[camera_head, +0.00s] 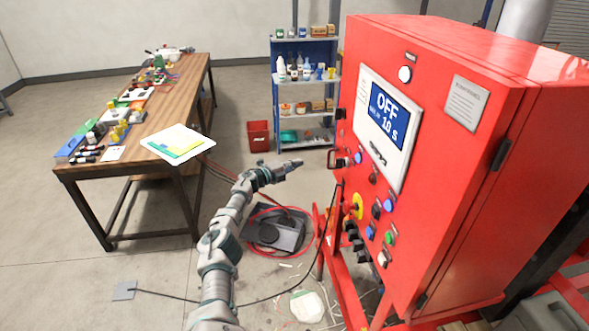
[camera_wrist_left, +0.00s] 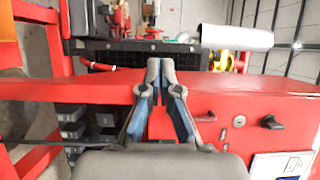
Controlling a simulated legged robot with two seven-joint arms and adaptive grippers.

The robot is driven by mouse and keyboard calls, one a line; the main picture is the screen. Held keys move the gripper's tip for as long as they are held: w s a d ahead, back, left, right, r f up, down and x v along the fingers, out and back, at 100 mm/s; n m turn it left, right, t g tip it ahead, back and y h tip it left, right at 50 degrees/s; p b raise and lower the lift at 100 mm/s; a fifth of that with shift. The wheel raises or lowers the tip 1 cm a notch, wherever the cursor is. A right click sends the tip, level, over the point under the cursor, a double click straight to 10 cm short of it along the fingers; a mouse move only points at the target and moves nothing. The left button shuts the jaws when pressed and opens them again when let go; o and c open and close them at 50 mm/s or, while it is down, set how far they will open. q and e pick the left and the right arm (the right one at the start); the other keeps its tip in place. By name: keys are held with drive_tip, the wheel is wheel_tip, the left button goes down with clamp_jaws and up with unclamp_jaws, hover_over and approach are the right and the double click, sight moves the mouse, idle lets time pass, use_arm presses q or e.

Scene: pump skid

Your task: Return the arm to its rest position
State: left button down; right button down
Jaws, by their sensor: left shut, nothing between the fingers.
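My left arm rises from the bottom of the head view and stretches forward over the floor. My left gripper (camera_head: 292,164) is at its end, left of the red control cabinet (camera_head: 465,190) and apart from it in that view. In the left wrist view the two fingers (camera_wrist_left: 160,68) come together at their tips, with nothing held. Behind them, the cabinet's red face with a black knob, a key switch and dark connectors shows. My right gripper is in neither view.
A wooden workbench (camera_head: 185,85) with tools and papers stands at the left. A blue shelf (camera_head: 304,85) and a red bin (camera_head: 258,136) stand at the back. Cables and a dark device (camera_head: 277,232) lie on the floor.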

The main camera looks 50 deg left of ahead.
use_arm(q)
drive_tip(key=shift+s+a+b, duration=0.3)
drive_tip(key=shift+a, duration=0.2)
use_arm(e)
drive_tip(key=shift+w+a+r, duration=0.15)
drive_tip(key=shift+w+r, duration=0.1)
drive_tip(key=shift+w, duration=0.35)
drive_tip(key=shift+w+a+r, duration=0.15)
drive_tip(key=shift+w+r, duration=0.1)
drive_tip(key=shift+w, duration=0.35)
use_arm(q)
drive_tip(key=shift+f, duration=0.1)
